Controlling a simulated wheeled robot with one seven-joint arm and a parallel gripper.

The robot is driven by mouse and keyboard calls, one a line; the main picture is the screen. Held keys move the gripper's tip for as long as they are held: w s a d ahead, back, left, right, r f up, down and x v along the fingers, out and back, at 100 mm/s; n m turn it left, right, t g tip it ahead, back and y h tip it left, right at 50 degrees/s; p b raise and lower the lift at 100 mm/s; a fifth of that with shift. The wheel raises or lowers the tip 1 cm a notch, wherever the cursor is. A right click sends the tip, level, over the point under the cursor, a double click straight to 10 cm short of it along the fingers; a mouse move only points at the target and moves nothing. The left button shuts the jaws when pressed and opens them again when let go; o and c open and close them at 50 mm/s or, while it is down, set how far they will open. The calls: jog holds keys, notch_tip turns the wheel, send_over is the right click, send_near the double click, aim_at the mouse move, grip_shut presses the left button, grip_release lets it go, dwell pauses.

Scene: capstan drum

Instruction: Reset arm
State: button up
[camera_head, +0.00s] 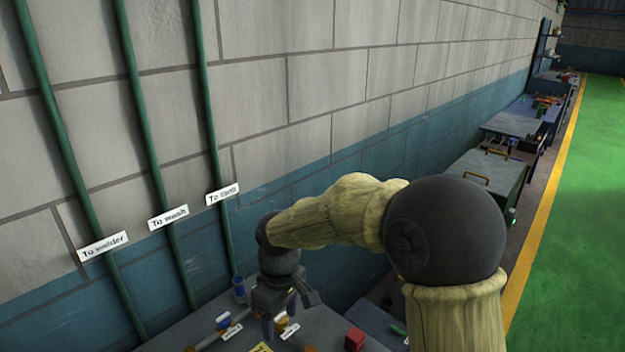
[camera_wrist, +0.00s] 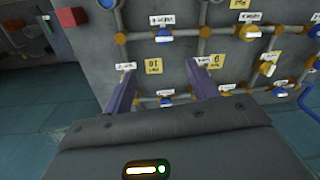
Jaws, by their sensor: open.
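My gripper (camera_wrist: 163,90) is open in the wrist view, with its two fingers apart and nothing between them. Beyond the fingers is a grey panel (camera_wrist: 95,55) carrying pipes, blue and orange valve knobs, and small labels. In the head view my arm reaches left and bends down, with my gripper (camera_head: 282,322) over the bench panel (camera_head: 215,310) by the wall. The arm hides part of the bench behind it. I cannot tell from these views whether the fingertips touch the panel.
A red block (camera_head: 354,338) sits on the panel's right side; it also shows in the wrist view (camera_wrist: 70,17). Green pipes (camera_head: 137,100) with labels run up the wall. More benches (camera_head: 490,170) line the wall. The green floor (camera_head: 590,200) at right is clear.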

jog(key=s+d+f+m+t, duration=0.1)
jog(key=s+d+m, duration=0.2)
jog(key=d, duration=0.5)
jog(key=s+d+m+t, duration=0.1)
jog(key=s+d+m, duration=0.1)
jog(key=d+m, duration=0.3)
jog(key=s+d+f+m+t, duration=0.1)
jog(key=s+d+m, duration=0.2)
jog(key=d, duration=0.8)
jog(key=shift+s+f+m, duration=0.3)
jog(key=shift+f+m, duration=0.05)
jog(key=shift+m, duration=0.05)
